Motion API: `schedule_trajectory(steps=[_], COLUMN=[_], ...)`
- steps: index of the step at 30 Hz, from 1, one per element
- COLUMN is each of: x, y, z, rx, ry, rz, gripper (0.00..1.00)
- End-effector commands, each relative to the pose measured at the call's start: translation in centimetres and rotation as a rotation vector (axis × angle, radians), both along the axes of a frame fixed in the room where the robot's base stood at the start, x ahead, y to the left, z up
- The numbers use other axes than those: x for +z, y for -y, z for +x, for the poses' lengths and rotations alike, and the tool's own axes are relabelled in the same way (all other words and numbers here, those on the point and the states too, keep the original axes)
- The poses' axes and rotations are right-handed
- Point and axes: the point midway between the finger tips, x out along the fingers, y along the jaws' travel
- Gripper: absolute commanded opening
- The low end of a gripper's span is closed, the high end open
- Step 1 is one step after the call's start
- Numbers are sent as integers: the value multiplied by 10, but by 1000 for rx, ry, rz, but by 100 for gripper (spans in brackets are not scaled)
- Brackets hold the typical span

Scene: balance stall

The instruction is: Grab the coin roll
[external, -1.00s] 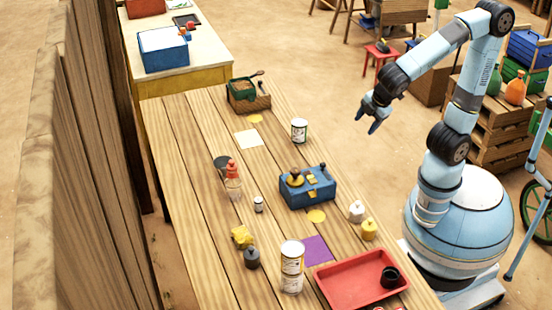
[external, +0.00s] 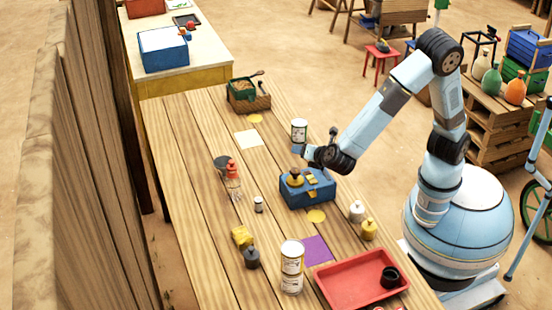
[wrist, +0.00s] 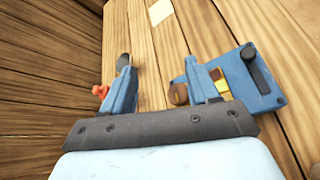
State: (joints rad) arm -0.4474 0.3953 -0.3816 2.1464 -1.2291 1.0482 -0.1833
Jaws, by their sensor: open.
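No item can be told for certain as the coin roll. A small pale cylinder with a dark band (external: 258,204) stands on the plank table, left of the blue box, and may be it. In the wrist view my two blue fingers (wrist: 160,66) are spread above the planks. The small cylinder cannot be made out there.
The blue box (external: 318,192) carries a brown-knobbed weight and also shows in the wrist view (wrist: 262,96). A red tray (external: 340,284) lies in front.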

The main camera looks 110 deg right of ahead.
Motion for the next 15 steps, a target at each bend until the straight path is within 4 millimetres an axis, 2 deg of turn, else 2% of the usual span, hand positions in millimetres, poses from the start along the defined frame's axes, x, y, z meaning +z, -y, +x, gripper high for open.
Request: schedule_trajectory(steps=[6, 15], x=[-30, -70], y=[-12, -40], z=[47, 104], rx=[159, 380], ry=[-122, -272], rz=[-201, -472], gripper=[60, 60])
